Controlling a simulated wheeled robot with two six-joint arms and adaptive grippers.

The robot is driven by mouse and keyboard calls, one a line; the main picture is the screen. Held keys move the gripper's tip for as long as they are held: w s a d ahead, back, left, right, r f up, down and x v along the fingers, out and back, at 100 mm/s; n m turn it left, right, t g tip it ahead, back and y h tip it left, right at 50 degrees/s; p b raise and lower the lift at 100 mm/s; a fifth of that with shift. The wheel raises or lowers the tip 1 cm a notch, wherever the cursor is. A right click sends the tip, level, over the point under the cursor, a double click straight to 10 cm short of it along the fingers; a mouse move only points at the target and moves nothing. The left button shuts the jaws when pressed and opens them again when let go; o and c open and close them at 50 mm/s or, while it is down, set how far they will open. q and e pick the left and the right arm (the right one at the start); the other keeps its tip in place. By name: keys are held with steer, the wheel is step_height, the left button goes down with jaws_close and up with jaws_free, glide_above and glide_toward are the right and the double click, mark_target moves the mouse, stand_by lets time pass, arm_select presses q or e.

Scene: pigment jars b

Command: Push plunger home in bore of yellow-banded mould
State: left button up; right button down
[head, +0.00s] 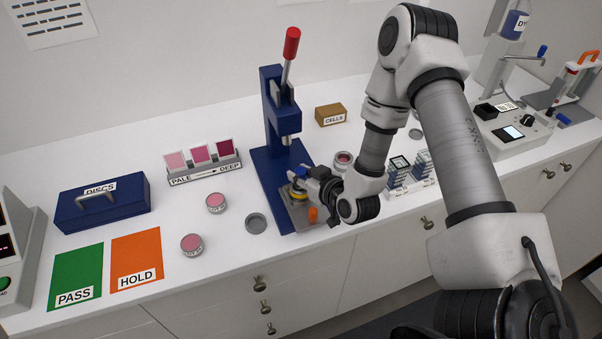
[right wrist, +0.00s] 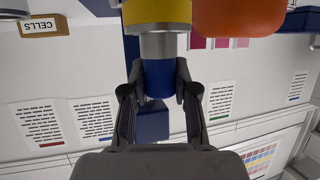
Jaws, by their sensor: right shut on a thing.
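The yellow-banded mould (head: 298,193) stands on the grey plate (head: 300,217) at the foot of the blue press. In the right wrist view its yellow band (right wrist: 157,11) shows at the top edge. The plunger shows there as a blue head (right wrist: 160,76) and a grey metal length (right wrist: 160,45) between the head and the band. My right gripper (right wrist: 160,88) is shut on the blue head, one finger on each side. In the head view that gripper (head: 302,178) partly covers the plunger. The bore is hidden. My left gripper is not in view.
The blue press (head: 271,110) with its red-tipped lever rises just behind the mould. Round jars (head: 216,203) and an empty grey dish (head: 256,223) lie left. A rack (head: 398,175) stands right, near my arm.

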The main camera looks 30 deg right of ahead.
steer(key=shift+f, duration=0.4)
steer(key=c, duration=0.8)
jaws_free()
steer(key=shift+r, duration=0.1)
steer(key=v, duration=0.7)
steer(key=shift+s, duration=0.25)
steer(key=shift+w+r, duration=0.1)
